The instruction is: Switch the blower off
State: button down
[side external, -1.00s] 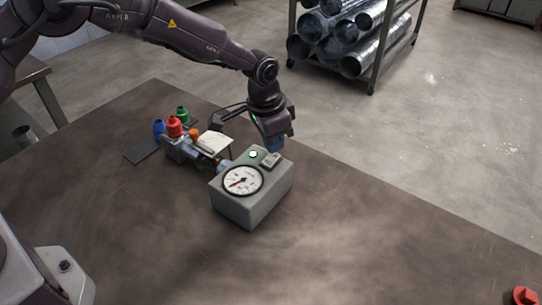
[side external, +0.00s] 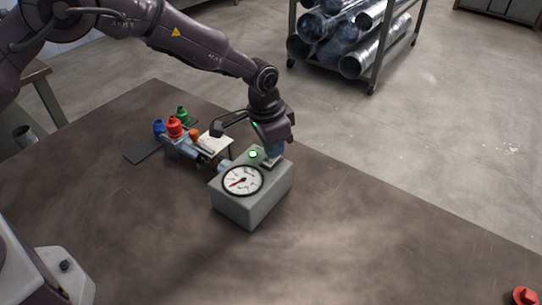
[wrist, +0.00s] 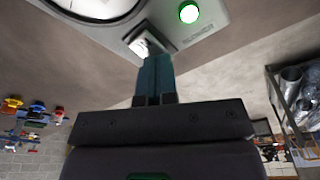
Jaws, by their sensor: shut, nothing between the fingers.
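The blower box (side external: 250,202) is a grey box on the table with a round white gauge (side external: 242,181) on its front. A lit green lamp (side external: 253,154) is on its top, and it also shows in the wrist view (wrist: 189,12). My gripper (side external: 274,150) is shut and empty, pointing down at the switch. In the wrist view its blue-green fingertips (wrist: 154,60) reach the switch's near edge; I cannot tell whether they touch it.
Left of the box are a red knob (side external: 174,127), a blue one (side external: 158,127) and a green one (side external: 182,113) on a valve assembly. A red part (side external: 525,296) lies at the front right. The table right of the box is clear. A rack of metal ducts (side external: 345,40) stands behind.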

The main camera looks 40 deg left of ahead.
jog(key=shift+r, duration=3.45)
jog(key=shift+s+f, duration=0.15)
jog(key=s, duration=0.1)
jog(key=s+a, duration=0.1)
jog(key=s+g, duration=0.1)
jog(key=shift+s+a+f+n, duration=0.15)
jog(key=shift+s+f+n, duration=0.05)
jog(key=shift+f+n, duration=0.2)
jog(key=s+a+r+n+t, duration=0.1)
jog(key=s+a+r, duration=0.4)
jog(key=s, duration=0.4)
jog(key=s+a+r+n+t, duration=0.2)
jog(key=s+a+r, duration=0.3)
jog(key=s+r, duration=0.3)
jog(key=s+a+r+n+t, duration=0.2)
jog(key=s+a+r, duration=0.3)
jog(key=s, duration=0.6)
notch_tip(320, 180, up, 2)
jog(key=shift+y, duration=0.4)
jog(key=shift+s, duration=0.1)
